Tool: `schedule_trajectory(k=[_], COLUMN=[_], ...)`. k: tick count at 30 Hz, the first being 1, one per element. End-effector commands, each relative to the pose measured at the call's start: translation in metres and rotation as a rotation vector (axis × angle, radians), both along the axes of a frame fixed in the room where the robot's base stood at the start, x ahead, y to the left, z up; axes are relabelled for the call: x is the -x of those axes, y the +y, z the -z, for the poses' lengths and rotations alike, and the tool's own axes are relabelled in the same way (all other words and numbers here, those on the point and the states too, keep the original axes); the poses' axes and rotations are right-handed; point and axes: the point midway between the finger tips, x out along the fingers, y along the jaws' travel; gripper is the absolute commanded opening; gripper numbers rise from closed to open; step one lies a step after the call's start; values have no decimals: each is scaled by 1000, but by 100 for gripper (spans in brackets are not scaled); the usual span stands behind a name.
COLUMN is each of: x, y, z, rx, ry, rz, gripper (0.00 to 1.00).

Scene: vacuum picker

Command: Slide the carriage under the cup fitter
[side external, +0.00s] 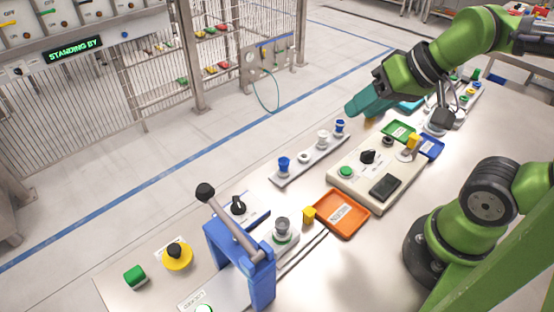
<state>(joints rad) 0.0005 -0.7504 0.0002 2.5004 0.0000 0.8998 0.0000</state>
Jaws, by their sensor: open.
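The carriage (282,243) looks like a pale block carrying a grey round piece with a green ring at its base. It sits on dark rails just right of the cup fitter (262,285), apparently outside its frame. The cup fitter is a blue frame with a grey lever raised to a black knob (206,192). My gripper (350,108) is at the upper right, above the bench's far side and well away from the carriage. Its teal fingers point left and overlap in this view, so the gap between them is hidden. No held object shows.
A strip of blue and white cups (310,158) lies behind the rails. A cream control box (378,172) and an orange tray (341,213) stand right of the carriage. Fencing stands beyond.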

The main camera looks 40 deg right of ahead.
Motion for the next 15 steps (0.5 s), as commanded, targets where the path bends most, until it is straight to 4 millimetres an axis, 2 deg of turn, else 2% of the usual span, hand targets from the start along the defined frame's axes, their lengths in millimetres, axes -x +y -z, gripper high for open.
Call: schedule_trajectory(k=[9,11,15], x=[0,0,-2], y=[0,0,13], z=[0,0,9], rx=[0,0,4], ry=[0,0,43], rz=[0,-2,-53], gripper=[43,47,47])
